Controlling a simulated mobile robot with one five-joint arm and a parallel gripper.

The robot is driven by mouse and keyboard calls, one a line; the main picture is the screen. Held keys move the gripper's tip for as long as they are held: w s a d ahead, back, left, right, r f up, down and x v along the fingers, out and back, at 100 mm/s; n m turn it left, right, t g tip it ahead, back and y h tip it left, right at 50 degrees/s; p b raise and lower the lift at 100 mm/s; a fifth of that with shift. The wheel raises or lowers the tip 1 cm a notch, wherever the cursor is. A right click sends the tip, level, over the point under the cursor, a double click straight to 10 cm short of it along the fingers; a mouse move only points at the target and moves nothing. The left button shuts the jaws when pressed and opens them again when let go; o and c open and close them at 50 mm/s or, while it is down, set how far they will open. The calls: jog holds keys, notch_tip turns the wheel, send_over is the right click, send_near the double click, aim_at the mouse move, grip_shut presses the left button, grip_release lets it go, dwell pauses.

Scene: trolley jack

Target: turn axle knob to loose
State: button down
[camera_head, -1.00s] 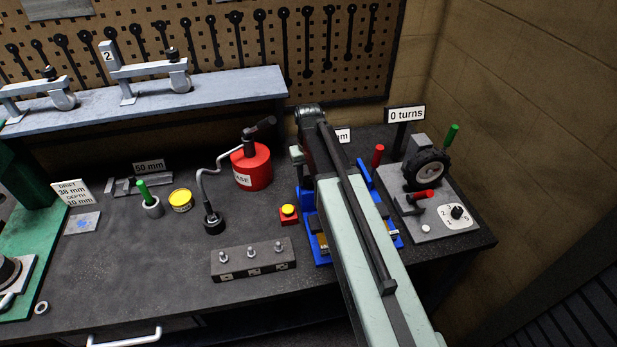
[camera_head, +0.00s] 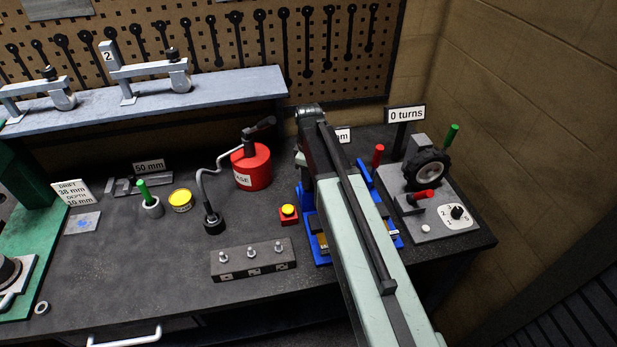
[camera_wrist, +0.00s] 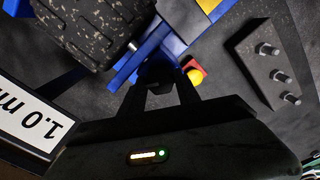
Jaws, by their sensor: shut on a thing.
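My gripper (camera_wrist: 160,78) shows in the wrist view with its two dark fingers closed at the blue stand (camera_wrist: 152,40). They are shut on a small dark part, which I take to be the axle knob; the fingers hide most of it, and its setting cannot be read. A black speckled wheel (camera_wrist: 92,30) is just left of the fingers. In the head view my arm covers the gripper, the knob and most of the blue stand (camera_head: 308,222).
A red box with a yellow button (camera_head: 289,213) stands left of the stand, behind a dark block with studs (camera_head: 252,262). On the right is a grey plate (camera_head: 436,230) with a wheel, red lever and dial, under a "0 turns" sign (camera_head: 405,115).

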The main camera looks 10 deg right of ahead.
jog(key=n, duration=0.6)
jog(key=shift+a, duration=0.15)
jog(key=shift+n, duration=0.4)
jog(key=c, duration=0.9)
grip_release()
jog(key=shift+r, duration=0.1)
notch_tip(320, 180, up, 8)
jog(key=p, duration=0.8)
jog(key=shift+f, duration=0.2)
